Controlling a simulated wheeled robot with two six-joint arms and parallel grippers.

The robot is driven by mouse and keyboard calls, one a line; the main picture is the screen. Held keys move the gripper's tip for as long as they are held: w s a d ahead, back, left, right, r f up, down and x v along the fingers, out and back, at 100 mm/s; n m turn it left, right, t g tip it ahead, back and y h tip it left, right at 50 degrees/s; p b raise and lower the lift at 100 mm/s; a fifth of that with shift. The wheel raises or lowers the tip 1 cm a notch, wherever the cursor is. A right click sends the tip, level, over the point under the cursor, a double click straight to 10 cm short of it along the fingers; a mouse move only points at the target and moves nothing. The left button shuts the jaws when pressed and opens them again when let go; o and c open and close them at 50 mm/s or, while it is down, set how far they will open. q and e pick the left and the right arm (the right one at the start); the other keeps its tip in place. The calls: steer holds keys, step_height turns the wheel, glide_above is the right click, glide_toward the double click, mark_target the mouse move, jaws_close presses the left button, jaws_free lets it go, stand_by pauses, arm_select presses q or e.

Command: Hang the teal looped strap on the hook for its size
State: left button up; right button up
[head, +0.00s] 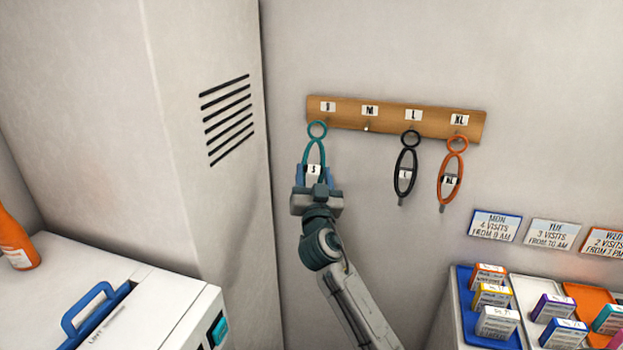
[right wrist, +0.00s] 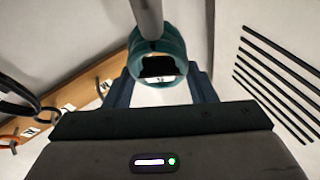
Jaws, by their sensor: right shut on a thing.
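The teal looped strap (head: 318,150) carries a white tag marked S and has a small ring at its top. My right gripper (head: 316,182) is shut on the strap's lower part, around the tag. In the right wrist view the strap (right wrist: 157,50) stands between the two blue fingers (right wrist: 160,85). The strap's ring is just below the S label on the wooden hook board (head: 390,118). I cannot tell whether the ring is on the S hook, which the ring hides. The M hook (head: 366,128) is bare. My left gripper is not in view.
A black strap (head: 405,165) hangs under L and an orange strap (head: 451,175) under XL. A vented cabinet (head: 215,120) stands close to the left. Trays (head: 468,318) of small boxes are at lower right, and an orange bottle (head: 15,240) is at far left.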

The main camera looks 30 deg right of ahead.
steer(key=shift+w+d+f, duration=0.1)
steer(key=shift+w+d, duration=1.2)
steer(key=shift+d, duration=0.3)
steer(key=shift+w+d+f+b, duration=0.45)
steer(key=shift+f+b, duration=0.1)
steer(key=shift+b, duration=0.85)
steer(key=shift+d, duration=0.1)
steer(key=o, duration=1.2)
steer(key=shift+f, duration=0.15)
